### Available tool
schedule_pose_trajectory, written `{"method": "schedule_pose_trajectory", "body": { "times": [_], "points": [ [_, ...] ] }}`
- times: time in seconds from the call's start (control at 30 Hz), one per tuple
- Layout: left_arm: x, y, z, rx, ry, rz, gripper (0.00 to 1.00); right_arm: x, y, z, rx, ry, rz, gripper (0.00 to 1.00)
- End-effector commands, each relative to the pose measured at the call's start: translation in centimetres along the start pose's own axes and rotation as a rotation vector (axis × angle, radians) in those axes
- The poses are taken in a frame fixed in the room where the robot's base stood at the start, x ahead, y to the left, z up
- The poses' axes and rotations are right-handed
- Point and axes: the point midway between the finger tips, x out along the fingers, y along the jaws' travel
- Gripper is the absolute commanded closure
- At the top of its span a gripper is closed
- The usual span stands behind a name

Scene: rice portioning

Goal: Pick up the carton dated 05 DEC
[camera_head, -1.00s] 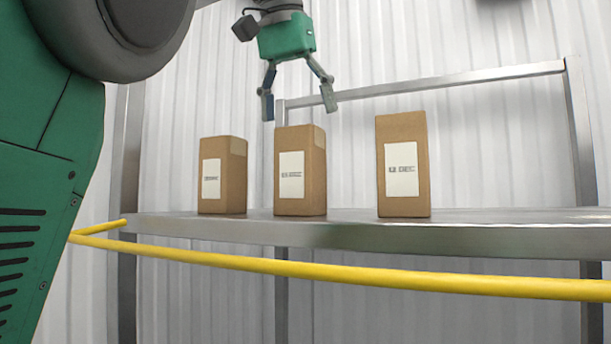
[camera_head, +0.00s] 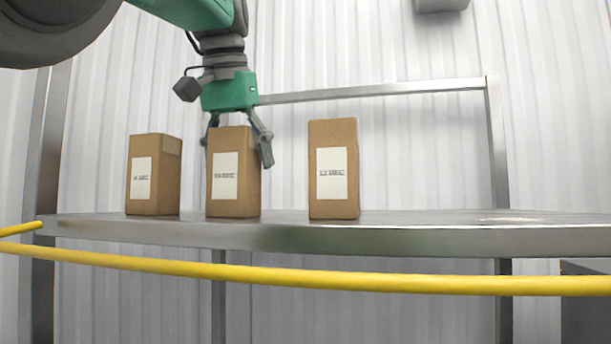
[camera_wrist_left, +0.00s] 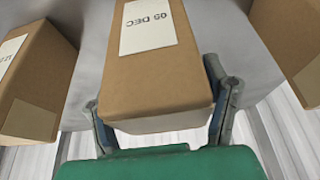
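The carton dated 05 DEC (camera_head: 235,196) is the middle one of three brown cartons standing on a metal shelf. Its white label reads 05 DEC in the left wrist view (camera_wrist_left: 160,85); the print is blurred in the head view. My left gripper (camera_head: 238,150) has come down from above over this carton. Its fingers are spread, one on each side of the carton's upper part. In the left wrist view the fingers (camera_wrist_left: 160,122) lie close along both sides; I cannot tell whether they touch. The carton stands upright on the shelf. My right gripper is not in view.
The carton labelled 12 DEC (camera_head: 334,205) stands to the right and another carton (camera_head: 142,207) close on the left, its date unclear. The metal shelf (camera_head: 420,236) is free at the right. A yellow rail (camera_head: 330,278) runs in front, and a metal bar (camera_head: 400,91) behind.

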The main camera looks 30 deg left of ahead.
Motion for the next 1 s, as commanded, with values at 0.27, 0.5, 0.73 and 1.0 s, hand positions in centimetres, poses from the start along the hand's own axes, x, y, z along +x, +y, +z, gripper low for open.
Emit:
{"method": "schedule_pose_trajectory", "body": {
  "times": [0.27,0.5,0.73,1.0],
  "points": [
    [0.0,0.0,-0.1,0.000,0.000,0.000,0.85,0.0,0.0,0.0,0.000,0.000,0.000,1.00],
    [0.0,0.1,-0.2,0.000,-0.002,0.001,0.85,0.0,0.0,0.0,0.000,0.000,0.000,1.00],
    [-1.8,0.0,-0.9,0.002,0.001,0.003,0.85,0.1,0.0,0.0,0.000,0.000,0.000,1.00],
    [-6.2,0.0,-2.7,0.003,0.003,0.003,0.85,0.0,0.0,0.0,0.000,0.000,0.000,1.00]
  ]
}}
